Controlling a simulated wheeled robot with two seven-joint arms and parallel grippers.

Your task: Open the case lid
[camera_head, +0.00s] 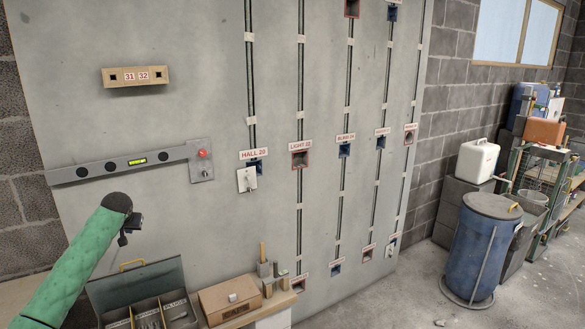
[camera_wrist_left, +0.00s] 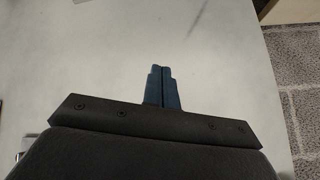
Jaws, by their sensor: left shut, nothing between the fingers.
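A brown case (camera_head: 229,300) sits on the bench below the wall panel, its lid down and a small pale piece on top. Left of it stands a dark grey box (camera_head: 137,285) with a raised lid, a yellow handle and open compartments. My left gripper (camera_head: 123,240) is in front of the panel, above and to the left of both, touching neither. In the left wrist view its dark blue fingers (camera_wrist_left: 161,74) are together with nothing between them. No case shows in that view. My right gripper is in neither view.
A small holder with tools (camera_head: 269,271) stands right of the brown case. Sockets and conduits run down the panel. A blue barrel (camera_head: 475,245) stands on the right; the floor before it is mostly clear.

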